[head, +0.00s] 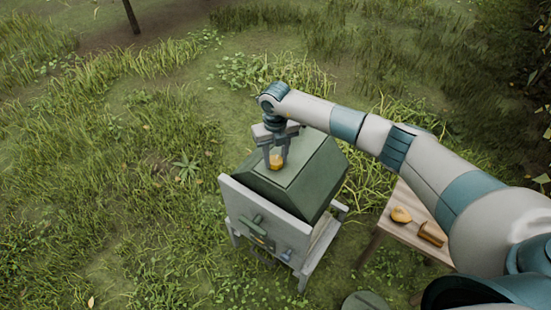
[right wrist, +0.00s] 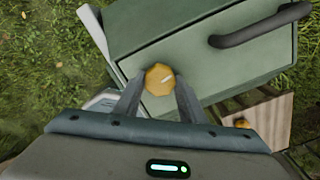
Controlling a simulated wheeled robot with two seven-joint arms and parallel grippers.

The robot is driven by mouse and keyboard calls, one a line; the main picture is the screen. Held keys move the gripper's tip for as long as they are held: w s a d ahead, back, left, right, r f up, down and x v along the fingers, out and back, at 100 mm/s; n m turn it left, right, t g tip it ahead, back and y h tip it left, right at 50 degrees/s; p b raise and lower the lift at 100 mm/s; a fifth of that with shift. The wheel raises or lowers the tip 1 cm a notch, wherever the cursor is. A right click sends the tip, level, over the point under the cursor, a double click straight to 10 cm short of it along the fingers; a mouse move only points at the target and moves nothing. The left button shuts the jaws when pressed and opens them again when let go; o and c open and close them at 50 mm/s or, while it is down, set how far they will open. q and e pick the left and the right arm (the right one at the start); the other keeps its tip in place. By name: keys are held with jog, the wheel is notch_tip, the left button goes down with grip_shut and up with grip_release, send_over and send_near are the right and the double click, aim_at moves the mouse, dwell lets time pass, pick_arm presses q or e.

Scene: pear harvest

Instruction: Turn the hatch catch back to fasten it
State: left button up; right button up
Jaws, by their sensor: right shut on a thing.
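A green box (head: 328,175) with sloping sides stands in a pale grey frame (head: 318,246). The catch (head: 276,161) shows as a small yellow-orange knob at the box's top. It also shows in the right wrist view (right wrist: 160,79), with a short white mark on its face. My right gripper (head: 275,165) reaches down from above and is shut on this knob, one finger on each side. In the right wrist view the green box's surface (right wrist: 180,30) lies behind the knob. My left gripper is not in view.
A dark curved handle (right wrist: 262,24) is on the green box, right of the knob in the right wrist view. A wooden table (head: 402,190) to the right bears a yellow fruit (head: 400,215) and a brown block (head: 432,234). Open grass lies left of the box.

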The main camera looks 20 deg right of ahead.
aim_at(275, 159)
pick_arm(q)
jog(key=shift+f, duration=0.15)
pick_arm(e)
jog(key=shift+m, duration=1.1)
jog(key=o, duration=1)
jog(key=shift+o, duration=0.2)
jog(key=shift+r, duration=0.1)
jog(key=shift+r+b, duration=0.3)
jog(key=shift+r, duration=0.2)
notch_tip(275, 159, up, 5)
jog(key=shift+b, duration=0.75)
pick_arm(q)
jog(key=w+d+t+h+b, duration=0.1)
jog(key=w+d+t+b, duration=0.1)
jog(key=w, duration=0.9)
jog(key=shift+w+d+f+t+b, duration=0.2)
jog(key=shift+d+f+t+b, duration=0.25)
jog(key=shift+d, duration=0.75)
pick_arm(e)
notch_tip(275, 159, up, 11)
jog(key=shift+r, duration=0.15)
